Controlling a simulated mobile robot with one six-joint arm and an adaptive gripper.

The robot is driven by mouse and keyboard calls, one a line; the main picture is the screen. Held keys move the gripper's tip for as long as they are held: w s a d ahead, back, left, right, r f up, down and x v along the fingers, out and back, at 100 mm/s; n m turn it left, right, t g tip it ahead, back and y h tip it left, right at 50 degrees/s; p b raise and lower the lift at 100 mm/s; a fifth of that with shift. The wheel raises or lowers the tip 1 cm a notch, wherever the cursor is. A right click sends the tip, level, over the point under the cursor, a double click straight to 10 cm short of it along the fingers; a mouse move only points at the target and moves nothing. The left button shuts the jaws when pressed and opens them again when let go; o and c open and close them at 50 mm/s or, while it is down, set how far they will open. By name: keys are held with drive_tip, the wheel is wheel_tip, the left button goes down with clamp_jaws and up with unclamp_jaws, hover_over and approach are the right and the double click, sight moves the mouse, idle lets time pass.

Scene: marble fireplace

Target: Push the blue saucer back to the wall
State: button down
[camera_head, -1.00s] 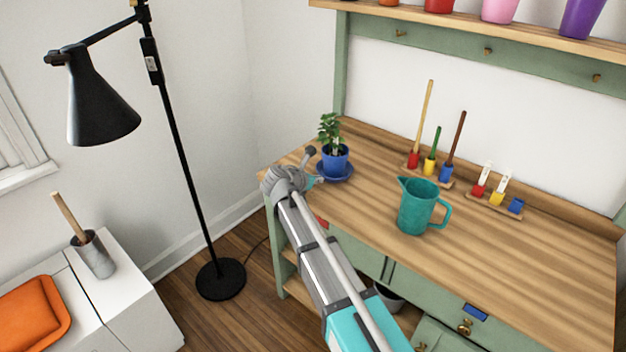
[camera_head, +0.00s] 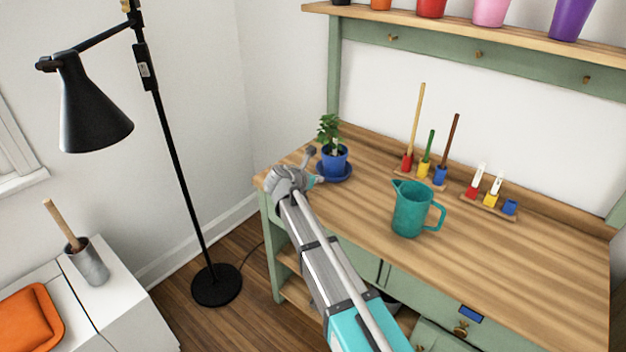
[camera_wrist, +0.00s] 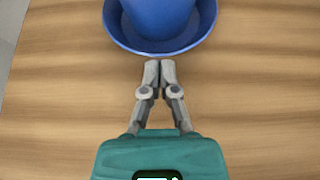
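The blue saucer (camera_head: 347,173) lies on the wooden bench top near its left end, with a blue pot (camera_head: 335,160) holding a green plant standing on it. In the wrist view the saucer (camera_wrist: 203,36) is at the top, with the pot (camera_wrist: 158,14) on it. My gripper (camera_wrist: 159,66) is shut and empty, its fingertips together just in front of the saucer's near rim. A small gap of wood seems to show between tips and rim. In the head view my gripper (camera_head: 313,165) is beside the saucer, partly hidden by my wrist.
A teal jug (camera_head: 411,208) stands right of the saucer. Several tools stand in a wooden rack (camera_head: 425,180) at the back, with another rack (camera_head: 487,205) to its right. A raised wooden ledge (camera_head: 369,136) runs along the wall. A black floor lamp (camera_head: 170,140) stands left of the bench.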

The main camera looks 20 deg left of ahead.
sight(328, 170)
drive_tip(key=shift+w+d, duration=0.1)
drive_tip(key=shift+w, duration=0.2)
drive_tip(key=shift+w+d, duration=0.25)
drive_tip(key=shift+w, duration=0.4)
drive_tip(key=shift+w+d, duration=0.3)
drive_tip(key=shift+w, duration=0.35)
drive_tip(key=shift+w+d, duration=0.25)
drive_tip(key=shift+w, duration=0.4)
drive_tip(key=shift+w+d, duration=0.25)
drive_tip(key=shift+w, duration=0.35)
drive_tip(key=shift+w+d, duration=0.3)
drive_tip(key=shift+w, duration=0.4)
drive_tip(key=shift+w+d, duration=0.25)
drive_tip(key=shift+w, duration=0.35)
drive_tip(key=shift+w+d, duration=0.3)
drive_tip(key=shift+w, duration=0.4)
drive_tip(key=shift+w+d, duration=0.25)
drive_tip(key=shift+w, duration=0.35)
